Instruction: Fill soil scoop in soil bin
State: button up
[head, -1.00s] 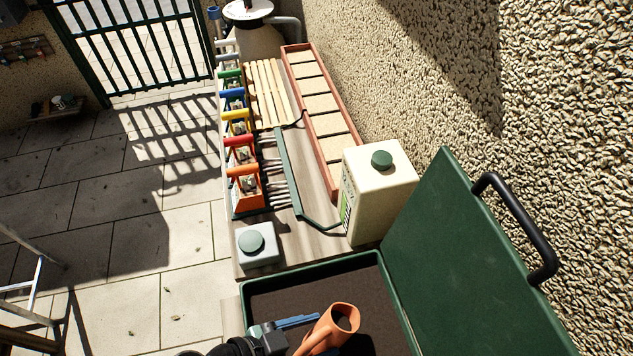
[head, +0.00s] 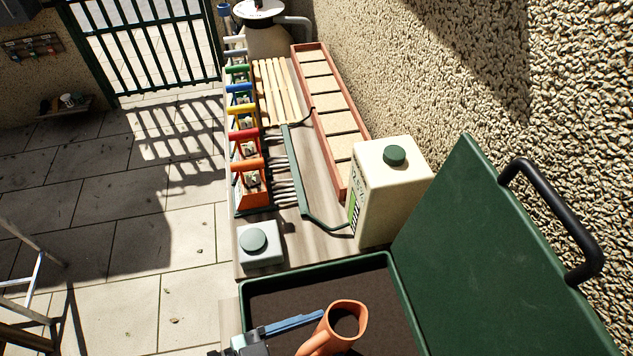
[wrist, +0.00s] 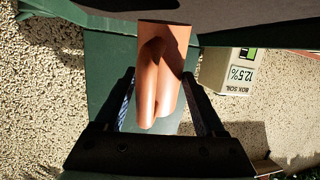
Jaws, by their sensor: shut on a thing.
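The soil scoop (head: 347,312) is orange-brown and hollow, with a dark inside. I cannot tell how much soil it holds. In the head view it is over the open soil bin, whose green rim (head: 320,268) surrounds dark brown soil (head: 290,300). My gripper (head: 300,335) is shut on the scoop's handle, at the bottom of the head view. In the wrist view the scoop (wrist: 172,45) shows between the two fingers of my gripper (wrist: 158,95). Whether the scoop touches the soil is unclear.
The bin's green lid (head: 480,250) stands open on the right, with a black handle (head: 555,220). A cream soil box (head: 385,200) and a pale green-capped container (head: 258,255) stand behind the bin. A rake (head: 290,180) and several colourful-handled carriers (head: 250,180) lie beyond.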

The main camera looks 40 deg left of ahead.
aim_at(316, 337)
jog(key=shift+r+m+t+h+b, duration=0.3)
jog(key=shift+r+t+h+b, duration=0.3)
jog(key=shift+r+t+b, duration=1.2)
jog(key=shift+f+g+b, duration=0.25)
jog(key=shift+g+b, duration=0.1)
jog(key=shift+g, duration=0.05)
jog(key=shift+s, duration=0.1)
